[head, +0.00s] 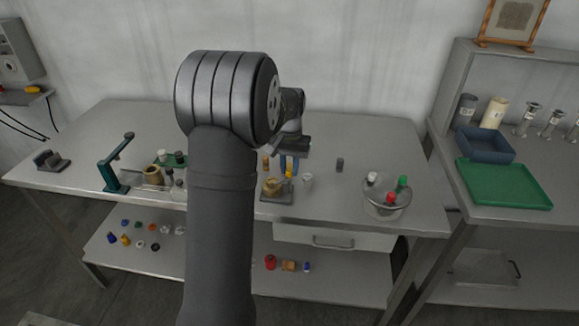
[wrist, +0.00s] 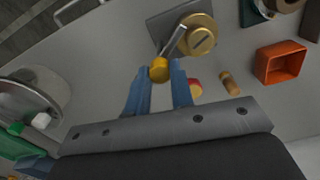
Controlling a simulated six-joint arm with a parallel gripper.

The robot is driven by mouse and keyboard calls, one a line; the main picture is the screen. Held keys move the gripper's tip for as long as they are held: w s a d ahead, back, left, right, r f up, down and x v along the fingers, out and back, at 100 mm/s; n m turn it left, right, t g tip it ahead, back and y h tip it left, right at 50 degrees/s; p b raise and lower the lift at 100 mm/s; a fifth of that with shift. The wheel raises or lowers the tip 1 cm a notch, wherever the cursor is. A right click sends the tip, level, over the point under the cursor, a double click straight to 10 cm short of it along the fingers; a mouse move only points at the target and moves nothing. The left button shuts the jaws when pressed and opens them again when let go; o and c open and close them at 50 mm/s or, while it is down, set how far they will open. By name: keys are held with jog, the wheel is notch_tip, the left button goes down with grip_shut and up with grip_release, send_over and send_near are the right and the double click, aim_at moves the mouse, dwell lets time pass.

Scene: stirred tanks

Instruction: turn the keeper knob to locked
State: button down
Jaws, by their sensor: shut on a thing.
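A round brass piece with a slotted face (wrist: 199,35) sits on a dark grey square plate (wrist: 165,22) in the wrist view. A grey lever (wrist: 174,41) runs from it to a yellow knob (wrist: 159,69). My gripper (wrist: 160,78) has its two blue fingers on either side of the yellow knob and is shut on it. In the head view my gripper (head: 289,164) is over the bench, just behind the brass piece (head: 272,186), with the yellow knob (head: 289,173) at its fingertips. I cannot read any locked mark.
A glass bowl with coloured caps (head: 385,204) stands to the right on the bench. A teal stand (head: 112,174) is to the left. In the wrist view, an orange box (wrist: 281,62) and a small brown cylinder (wrist: 230,83) lie right of the fingers. Bench between plate and bowl is mostly clear.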

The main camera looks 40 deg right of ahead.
jog(key=m, duration=0.3)
jog(key=shift+m, duration=2.2)
jog(key=c, duration=1.3)
grip_release()
jog(key=shift+o, duration=0.2)
jog(key=shift+r, duration=0.1)
notch_tip(320, 180, up, 17)
jog(key=shift+r, duration=0.15)
